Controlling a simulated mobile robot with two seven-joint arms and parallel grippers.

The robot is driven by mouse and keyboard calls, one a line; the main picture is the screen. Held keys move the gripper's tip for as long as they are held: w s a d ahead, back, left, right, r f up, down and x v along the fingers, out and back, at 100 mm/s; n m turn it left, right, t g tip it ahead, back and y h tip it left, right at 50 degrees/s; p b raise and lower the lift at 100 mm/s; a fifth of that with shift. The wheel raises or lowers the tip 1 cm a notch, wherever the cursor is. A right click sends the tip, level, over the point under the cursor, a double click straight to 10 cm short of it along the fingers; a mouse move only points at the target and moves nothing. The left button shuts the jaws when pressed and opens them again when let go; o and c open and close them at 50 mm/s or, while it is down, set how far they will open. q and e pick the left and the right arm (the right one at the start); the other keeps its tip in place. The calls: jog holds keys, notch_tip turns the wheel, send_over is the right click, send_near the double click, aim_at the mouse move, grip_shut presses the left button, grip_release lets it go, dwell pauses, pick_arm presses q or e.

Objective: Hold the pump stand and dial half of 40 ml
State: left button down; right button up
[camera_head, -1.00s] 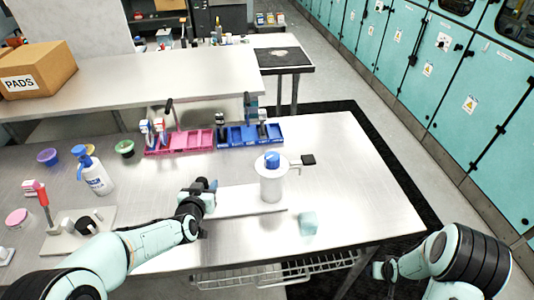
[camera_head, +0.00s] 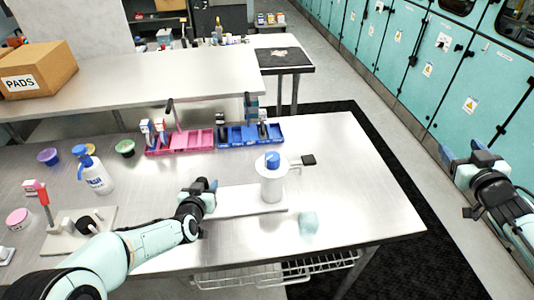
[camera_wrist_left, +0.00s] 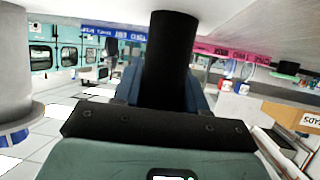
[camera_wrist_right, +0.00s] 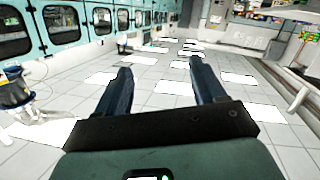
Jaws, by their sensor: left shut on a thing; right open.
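The pump stand has a white base plate (camera_head: 245,203) on the steel table and an upright white cylinder (camera_head: 272,185) with a blue top (camera_head: 272,160). A thin arm with a black square end (camera_head: 308,160) sticks out to its right. My left gripper (camera_head: 211,190) is shut at the left end of the stand. In the left wrist view, a black post (camera_wrist_left: 170,60) is between its fingers, and the white cylinder (camera_wrist_left: 15,75) shows at the left edge. My right gripper (camera_head: 470,158) is raised, open and empty, right of the table; its fingers (camera_wrist_right: 160,90) show apart over the floor.
A pale cyan cube (camera_head: 309,222) lies right of the base plate near the front edge. Pink (camera_head: 185,142) and blue (camera_head: 250,135) trays stand behind. A spray bottle (camera_head: 96,176), bowls and another stand (camera_head: 75,235) are at left. The table's right side is clear.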

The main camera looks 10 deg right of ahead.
jog(key=w+a+f+n+y, duration=0.25)
jog(key=w+a+y, duration=0.2)
jog(key=a, duration=0.35)
jog(key=n+g+y, duration=0.2)
jog(key=n+y, duration=0.4)
jog(key=y, duration=0.6)
send_near(267, 154)
jog(key=x, duration=0.9)
jog(key=shift+w+f, duration=0.3)
jog(key=shift+w+a, duration=0.3)
jog(key=shift+w, duration=0.1)
jog(key=c, duration=1)
